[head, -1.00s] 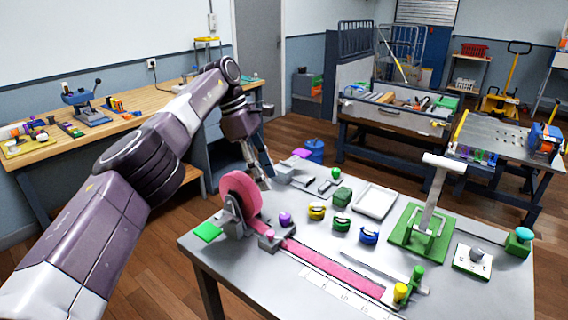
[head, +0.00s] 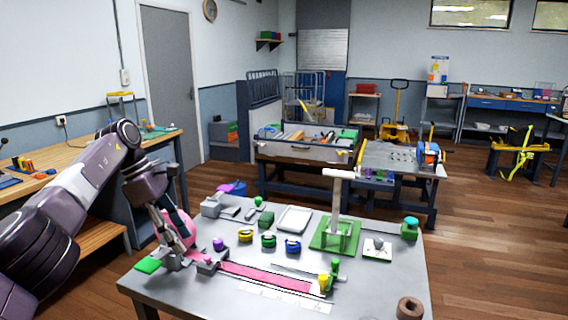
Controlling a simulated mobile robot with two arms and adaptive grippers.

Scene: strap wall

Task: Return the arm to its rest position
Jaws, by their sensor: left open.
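My left arm (head: 105,165) comes in from the left and reaches to the near-left part of the grey metal table (head: 375,285). My left gripper (head: 172,242) points down in front of the pink strap roll (head: 184,228) and hides part of it. The gripper is open, with nothing visible between its fingers. I cannot tell whether it touches the roll or its stand. The pink strap (head: 265,277) lies flat along the table from the roll toward the green and yellow posts (head: 328,280). My right gripper is not in view.
On the table are a green-based press (head: 336,235), a white tray (head: 294,219), yellow, green and blue buckles (head: 268,241), and a brown ring (head: 410,308). A wooden bench (head: 90,185) stands behind my arm at left. Open floor (head: 490,240) lies at right.

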